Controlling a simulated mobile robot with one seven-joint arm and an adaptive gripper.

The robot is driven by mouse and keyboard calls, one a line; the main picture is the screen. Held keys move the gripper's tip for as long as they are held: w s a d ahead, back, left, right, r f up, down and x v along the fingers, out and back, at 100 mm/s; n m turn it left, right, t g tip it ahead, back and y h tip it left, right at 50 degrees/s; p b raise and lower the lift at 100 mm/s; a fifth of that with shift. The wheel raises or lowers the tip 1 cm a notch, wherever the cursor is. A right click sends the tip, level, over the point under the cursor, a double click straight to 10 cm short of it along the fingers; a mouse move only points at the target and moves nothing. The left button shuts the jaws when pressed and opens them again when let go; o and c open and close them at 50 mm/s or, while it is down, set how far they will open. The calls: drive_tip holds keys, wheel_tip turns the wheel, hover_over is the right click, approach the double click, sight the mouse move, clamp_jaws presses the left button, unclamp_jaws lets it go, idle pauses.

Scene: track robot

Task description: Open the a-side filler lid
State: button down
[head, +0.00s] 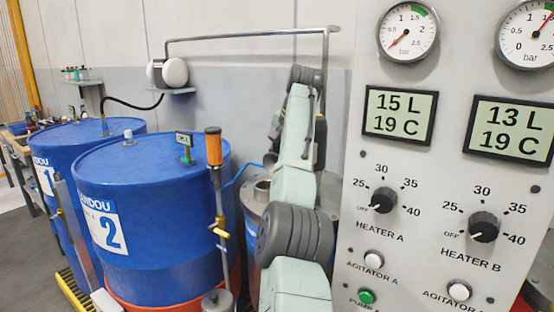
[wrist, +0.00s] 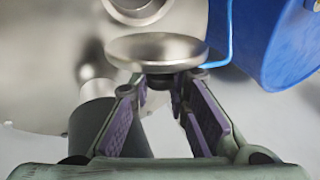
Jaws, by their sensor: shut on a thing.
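A round metal lid (wrist: 157,47) with a dark knob (wrist: 160,80) shows in the wrist view. My gripper (wrist: 161,90) is shut on this knob, with the disc just beyond the fingertips. A round metal neck (wrist: 140,10) on the tank top (wrist: 45,55) shows behind the lid, cut by the upper picture edge. The lid looks apart from that neck. In the head view a metal neck (head: 262,189) stands on the tank beside my arm. I cannot tell whether a hinge joins lid and neck.
A blue drum (wrist: 270,40) stands at the right there. In the head view, blue drums (head: 150,270) stand left of the tank, and a control panel (head: 400,262) is at the right.

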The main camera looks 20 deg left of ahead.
drive_tip(key=shift+w, duration=0.1)
idle(0.3)
drive_tip(key=c, duration=1.5)
unclamp_jaws()
drive_tip(key=shift+a+p, duration=0.2)
drive_tip(key=shift+p, duration=0.1)
